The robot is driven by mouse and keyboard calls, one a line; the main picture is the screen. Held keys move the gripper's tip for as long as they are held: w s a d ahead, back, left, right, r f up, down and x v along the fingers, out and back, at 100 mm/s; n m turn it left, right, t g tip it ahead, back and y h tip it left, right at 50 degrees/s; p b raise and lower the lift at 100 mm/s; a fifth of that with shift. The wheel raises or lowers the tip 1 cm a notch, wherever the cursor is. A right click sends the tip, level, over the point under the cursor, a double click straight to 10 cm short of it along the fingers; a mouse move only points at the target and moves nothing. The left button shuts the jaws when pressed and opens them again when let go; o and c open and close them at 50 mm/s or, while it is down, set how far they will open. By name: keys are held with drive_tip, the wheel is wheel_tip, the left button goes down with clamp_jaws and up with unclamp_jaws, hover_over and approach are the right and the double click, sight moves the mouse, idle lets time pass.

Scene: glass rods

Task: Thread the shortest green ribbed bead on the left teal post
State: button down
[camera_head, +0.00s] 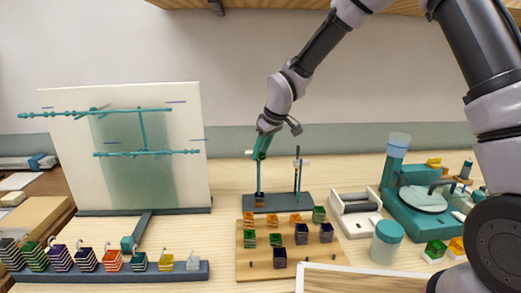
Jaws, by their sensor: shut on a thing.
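A dark stand (279,203) carries two upright posts. The left teal post (258,178) has an orange-brown bead (259,199) low on it at the base. The right post (298,172) is dark. My gripper (260,152) points down at the top of the left post. It is shut on a small green bead (258,156), partly hidden by the fingers. The bead is in line with the post's top; I cannot tell whether it is around the tip or just above it. Its ribs are too small to make out.
In front, a wooden board (262,265) holds several green, orange and purple beads. A white holder (355,212), a white jar with a teal lid (388,243) and a teal machine (412,195) stand right. A pale panel (150,130) and a row of striped blocks (86,260) stand left.

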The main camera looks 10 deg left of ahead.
wheel_tip(320, 180, down, 8)
drive_tip(key=shift+r, duration=0.15)
idle(1.5)
idle(0.4)
drive_tip(key=shift+c, duration=2.1)
unclamp_jaws()
